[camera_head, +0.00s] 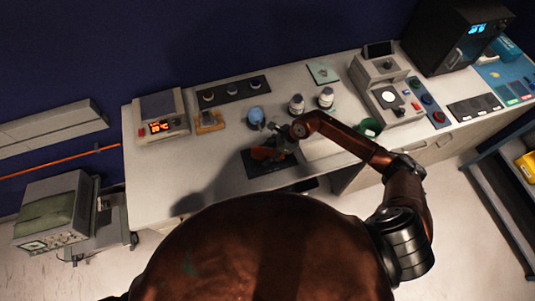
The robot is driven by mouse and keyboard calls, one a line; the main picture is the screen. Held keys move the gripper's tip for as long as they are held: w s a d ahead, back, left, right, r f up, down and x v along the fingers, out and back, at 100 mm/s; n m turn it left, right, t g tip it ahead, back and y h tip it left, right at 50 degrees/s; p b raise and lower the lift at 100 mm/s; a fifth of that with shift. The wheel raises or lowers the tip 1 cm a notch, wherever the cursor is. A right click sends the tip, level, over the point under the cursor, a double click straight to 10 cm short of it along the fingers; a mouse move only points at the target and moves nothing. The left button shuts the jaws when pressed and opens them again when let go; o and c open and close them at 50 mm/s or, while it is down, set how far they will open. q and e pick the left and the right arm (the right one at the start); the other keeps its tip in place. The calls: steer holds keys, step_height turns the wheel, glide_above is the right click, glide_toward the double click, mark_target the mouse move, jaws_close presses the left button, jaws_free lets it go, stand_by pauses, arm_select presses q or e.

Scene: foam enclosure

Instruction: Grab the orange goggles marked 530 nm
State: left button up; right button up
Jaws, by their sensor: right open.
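Orange goggles (262,153) lie on a dark mat (258,170) near the front edge of the white bench. Their marking is too small to read. My right gripper (277,146) is just above and beside the goggles, at their right end, reaching in from the right. It is open, and its fingers partly hide that end. I cannot tell whether the fingers touch the goggles. My left gripper is not in view.
Behind the gripper stand a blue round item (255,115) and two white bottles (297,104). A heater with an orange display (163,117) is at the left, beside a small orange-tan item (209,122). The bench's front left is clear.

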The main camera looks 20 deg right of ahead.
steer(key=c, duration=1.3)
